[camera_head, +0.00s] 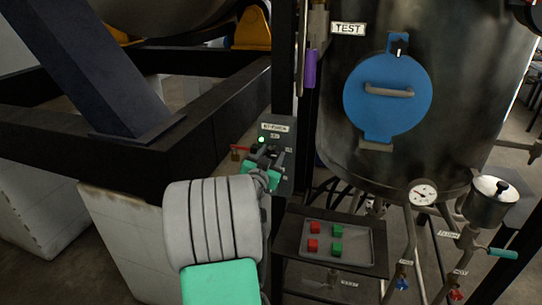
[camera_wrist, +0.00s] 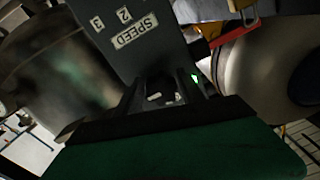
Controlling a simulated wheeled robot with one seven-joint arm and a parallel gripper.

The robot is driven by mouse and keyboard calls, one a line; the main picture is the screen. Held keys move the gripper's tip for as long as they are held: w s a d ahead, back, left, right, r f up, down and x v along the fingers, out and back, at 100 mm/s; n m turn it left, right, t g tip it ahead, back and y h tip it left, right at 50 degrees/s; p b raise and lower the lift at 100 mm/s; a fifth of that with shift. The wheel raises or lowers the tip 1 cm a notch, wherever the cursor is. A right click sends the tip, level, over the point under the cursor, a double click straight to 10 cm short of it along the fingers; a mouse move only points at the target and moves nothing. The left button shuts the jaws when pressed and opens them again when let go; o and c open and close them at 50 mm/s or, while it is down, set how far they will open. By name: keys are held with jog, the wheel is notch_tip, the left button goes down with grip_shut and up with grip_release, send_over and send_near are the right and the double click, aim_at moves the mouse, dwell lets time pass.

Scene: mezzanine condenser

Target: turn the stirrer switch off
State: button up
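The stirrer control box (camera_head: 277,126) is a dark grey panel on a black post, with a white name label and a lit green lamp (camera_head: 261,139). My gripper (camera_head: 268,152) is right in front of its lower half and hides most of its controls. In the wrist view the panel (camera_wrist: 140,45) appears upside down, with a SPEED label and the numbers 2 and 3. The green lamp (camera_wrist: 194,78) shows beside my fingers (camera_wrist: 158,92). The fingers stand apart, with small pale marks between them. The switch lever itself is not clear, and I cannot tell whether the fingers touch it.
A red-handled part with a padlock (camera_head: 236,153) is just left of the box. A steel tank (camera_head: 335,120) with a blue hatch (camera_head: 388,105) stands to the right. Below, a tray (camera_head: 375,255) holds red and green blocks. A dark beam frame (camera_head: 190,120) fills the left.

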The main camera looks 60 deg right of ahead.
jog(key=shift+f, duration=0.1)
grip_shut()
jog(key=shift+n+b, duration=0.3)
jog(key=n+b, duration=0.2)
jog(key=n, duration=0.1)
jog(key=shift+s+n, duration=0.15)
jog(key=shift+n, duration=0.15)
jog(key=n+b, duration=0.1)
jog(key=n, duration=0.3)
jog(key=shift+s+n, duration=0.1)
jog(key=shift+n, duration=0.2)
jog(key=n, duration=0.4)
jog(key=shift+s+r+b, duration=0.1)
jog(key=shift+r+b, duration=0.1)
jog(key=shift+b, duration=0.1)
jog(key=n, duration=0.5)
jog(key=shift+r+p, duration=0.1)
jog(key=shift+p, duration=0.2)
